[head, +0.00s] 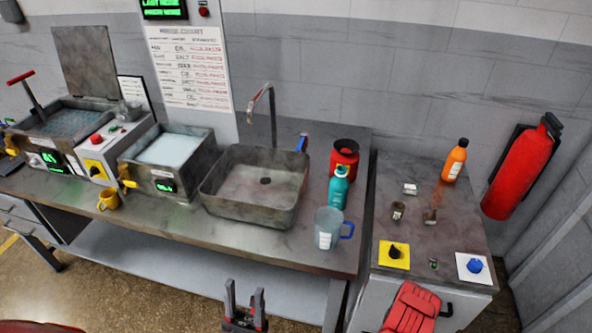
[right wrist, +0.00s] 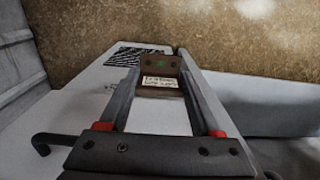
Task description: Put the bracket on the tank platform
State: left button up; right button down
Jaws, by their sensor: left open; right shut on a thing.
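In the right wrist view my right gripper (right wrist: 162,88) is shut on a brown bracket (right wrist: 160,64). The bracket has a green mark and a pale label facing the camera. The head view does not clearly show this gripper or the held bracket. In the head view my left gripper (head: 244,303) is open and empty, in front of the long bench at the bottom. A tank (head: 72,122) with a raised lid and a bluish grid inside stands at the far left of the bench. I cannot tell for sure which part is its platform.
The right cabinet (head: 460,222) holds small parts, an orange bottle (head: 455,160) and knobs.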

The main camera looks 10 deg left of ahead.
aim_at(75, 126)
jog(key=j+u, duration=0.15)
jog(key=j, duration=0.9)
jog(key=j+u, duration=0.15)
jog(key=j, duration=0.9)
jog(key=i+j+u, duration=0.15)
jog(key=j, duration=0.9)
jog(key=k, duration=0.05)
